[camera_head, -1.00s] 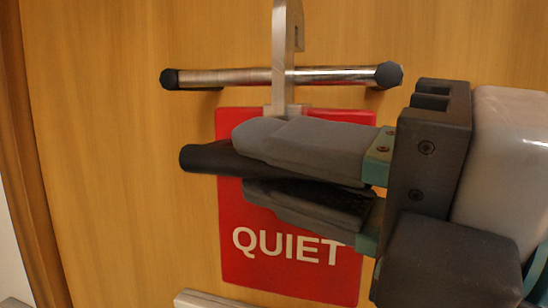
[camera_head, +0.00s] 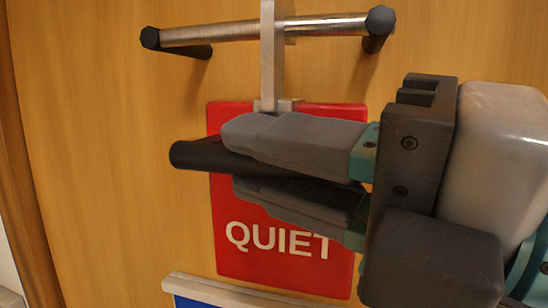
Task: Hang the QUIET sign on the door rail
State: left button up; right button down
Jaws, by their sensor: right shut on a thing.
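The red QUIET sign (camera_head: 235,262) with white letters is upright in front of the door. My right gripper (camera_head: 235,160) is shut on the sign's black handle bar (camera_head: 190,156), with its fingers across the sign's upper half. A pale metal hanger (camera_head: 267,70) rises from the sign's top and crosses in front of the rail; its upper end is cut off by the frame. The door rail (camera_head: 225,33) is a shiny horizontal bar with black ends. I cannot tell whether the hanger touches the rail. My left gripper is out of view.
The wooden door (camera_head: 90,130) fills the background. A pale ledge (camera_head: 240,294) with a blue panel (camera_head: 195,302) under it is just below the sign. The door is bare to the left of the sign.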

jog(key=c, duration=1.4)
grip_release()
jog(key=shift+s+d+r, duration=0.1)
jog(key=shift+s+d, duration=0.05)
jog(key=o, duration=0.5)
jog(key=shift+w+a, duration=0.3)
jog(key=shift+w, duration=0.05)
jog(key=shift+s+d, duration=0.2)
jog(key=shift+s, duration=0.05)
jog(key=shift+d, duration=0.1)
jog(key=b+v, duration=0.3)
jog(key=v, duration=1.2)
jog(key=shift+d+b, duration=0.25)
jog(key=shift+b, duration=0.05)
jog(key=shift+s+f, duration=0.1)
jog(key=shift+f, duration=0.1)
